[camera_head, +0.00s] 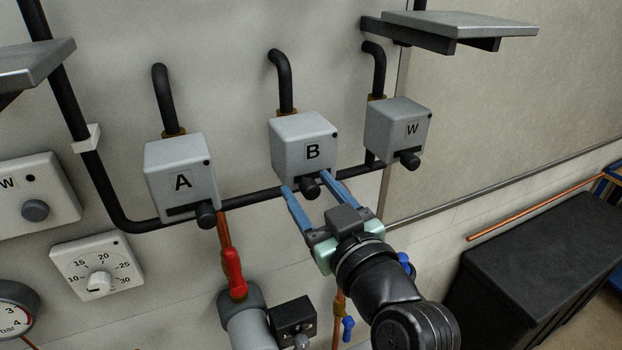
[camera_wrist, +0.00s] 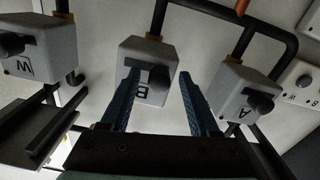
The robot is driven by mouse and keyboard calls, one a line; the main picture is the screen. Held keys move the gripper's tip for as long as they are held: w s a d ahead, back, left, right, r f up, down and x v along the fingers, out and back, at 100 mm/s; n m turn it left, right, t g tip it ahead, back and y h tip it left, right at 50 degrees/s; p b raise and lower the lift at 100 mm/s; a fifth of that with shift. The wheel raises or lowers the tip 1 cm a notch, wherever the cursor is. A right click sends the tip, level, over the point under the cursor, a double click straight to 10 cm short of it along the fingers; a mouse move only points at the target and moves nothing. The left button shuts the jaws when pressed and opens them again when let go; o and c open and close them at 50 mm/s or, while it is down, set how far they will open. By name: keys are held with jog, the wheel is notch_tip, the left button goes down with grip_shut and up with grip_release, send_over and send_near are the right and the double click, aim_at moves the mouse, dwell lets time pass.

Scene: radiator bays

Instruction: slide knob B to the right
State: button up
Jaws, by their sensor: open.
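Box B (camera_head: 303,139) is a grey box on the wall, marked with a black B, between boxes A and W. Its dark round knob B (camera_head: 310,188) sticks out at the lower front, near the middle to right of the face. My gripper (camera_head: 307,184) is open, with one blue finger on each side of knob B and the fingertips close to the box. In the wrist view box B (camera_wrist: 142,54) appears upside down, with the knob (camera_wrist: 158,76) between the spread fingers (camera_wrist: 160,75). I cannot tell whether either finger touches the knob.
Box A (camera_head: 180,160) is on the left and box W (camera_head: 397,122) on the right, each with its own dark knob. A black pipe (camera_head: 260,196) runs just below the boxes. A red-handled valve (camera_head: 235,272) is below A. A grey shelf (camera_head: 465,28) juts out at upper right.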

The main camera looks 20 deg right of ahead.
jog(key=shift+w, duration=0.15)
jog(key=shift+c, duration=0.2)
grip_shut()
jog(key=shift+d+f, duration=0.1)
jog(key=shift+d, duration=0.05)
dwell(1.1)
